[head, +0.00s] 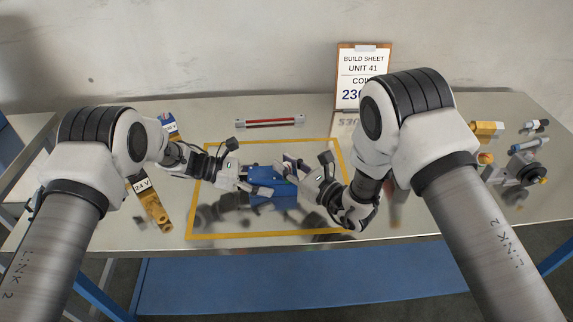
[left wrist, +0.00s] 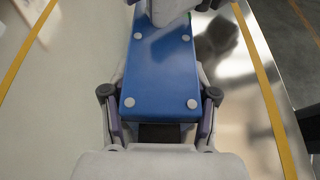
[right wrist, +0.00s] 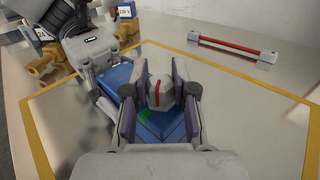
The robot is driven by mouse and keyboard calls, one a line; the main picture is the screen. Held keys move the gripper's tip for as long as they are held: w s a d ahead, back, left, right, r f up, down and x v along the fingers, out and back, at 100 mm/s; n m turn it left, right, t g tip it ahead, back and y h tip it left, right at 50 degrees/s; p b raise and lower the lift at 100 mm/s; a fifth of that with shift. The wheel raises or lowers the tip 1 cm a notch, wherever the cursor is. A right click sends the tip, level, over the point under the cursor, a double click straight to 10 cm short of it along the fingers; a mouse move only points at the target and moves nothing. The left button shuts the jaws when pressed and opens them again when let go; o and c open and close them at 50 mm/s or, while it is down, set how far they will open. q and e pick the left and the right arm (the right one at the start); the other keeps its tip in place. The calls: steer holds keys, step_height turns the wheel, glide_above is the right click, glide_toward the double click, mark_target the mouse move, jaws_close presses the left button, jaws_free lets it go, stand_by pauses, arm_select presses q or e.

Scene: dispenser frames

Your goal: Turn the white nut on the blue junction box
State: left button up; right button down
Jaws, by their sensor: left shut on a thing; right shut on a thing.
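The blue junction box (head: 271,200) lies on the metal table inside a yellow taped outline. It has pale round screw heads on its lid, seen in the left wrist view (left wrist: 158,75). My left gripper (head: 256,183) is shut on the box, with its fingers along the two long sides (left wrist: 158,108). The white nut (right wrist: 160,92), with a red stripe on its face, sits at the box in the right wrist view. My right gripper (right wrist: 158,100) is shut on the nut, one finger on each side. In the head view the nut is hidden by the right gripper (head: 292,172).
A red bar with silver ends (head: 269,122) lies behind the yellow outline (head: 190,220). A build sheet (head: 350,60) stands at the back. A yellow fitting (head: 155,212) lies left. A grey fitting (head: 520,170) and other parts lie right. The outline's front area is clear.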

steer(key=shift+m+t+h, duration=0.5)
steer(key=shift+h, duration=0.1)
steer(key=c, duration=0.9)
jaws_free()
steer(key=v, duration=1.2)
